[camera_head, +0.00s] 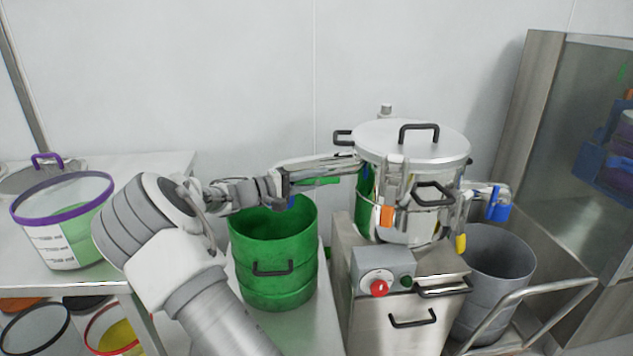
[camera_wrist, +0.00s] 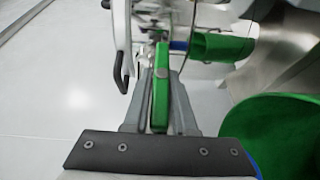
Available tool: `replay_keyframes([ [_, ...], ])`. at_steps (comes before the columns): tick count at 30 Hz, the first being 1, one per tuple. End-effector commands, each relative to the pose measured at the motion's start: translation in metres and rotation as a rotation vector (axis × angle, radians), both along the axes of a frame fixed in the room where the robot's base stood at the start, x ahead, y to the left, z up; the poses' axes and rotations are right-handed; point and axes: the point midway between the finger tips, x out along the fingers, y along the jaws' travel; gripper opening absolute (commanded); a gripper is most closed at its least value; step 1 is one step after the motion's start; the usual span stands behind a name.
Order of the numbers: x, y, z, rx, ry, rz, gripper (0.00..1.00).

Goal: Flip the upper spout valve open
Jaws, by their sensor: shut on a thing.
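A steel vessel (camera_head: 412,150) with a lidded top and black handles stands on the machine. A spout (camera_head: 315,163) sticks out from its left side above a green drum (camera_head: 262,270). The green valve lever (camera_head: 320,181) lies just under the spout, roughly level. My gripper (camera_head: 284,186) reaches in from the left and is at the lever's outer end. In the wrist view the green lever (camera_wrist: 160,95) runs lengthwise between the two fingers of my gripper (camera_wrist: 162,78), which are closed on it. The valve body is partly hidden.
A control box with a red button (camera_head: 379,287) sits below the vessel. A grey drum (camera_head: 492,280) stands at the right inside a cart rail (camera_head: 530,295). A purple-rimmed bin (camera_head: 62,220) stands on the left table. The wall behind is bare.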

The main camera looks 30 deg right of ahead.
Motion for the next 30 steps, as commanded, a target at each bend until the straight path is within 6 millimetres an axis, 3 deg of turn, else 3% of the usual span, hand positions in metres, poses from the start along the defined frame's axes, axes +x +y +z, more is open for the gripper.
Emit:
replay_keyframes([
  [19,-0.001,-0.0012,0.0004,-0.049,0.024,-0.003,0.0],
  [20,-0.0011,-0.0012,0.0003,-0.049,0.023,-0.003,0.26],
  [24,-0.0009,-0.0011,0.0002,-0.049,0.024,-0.003,0.52],
  [30,-0.0005,-0.0008,0.0,-0.048,0.024,-0.002,0.55],
])
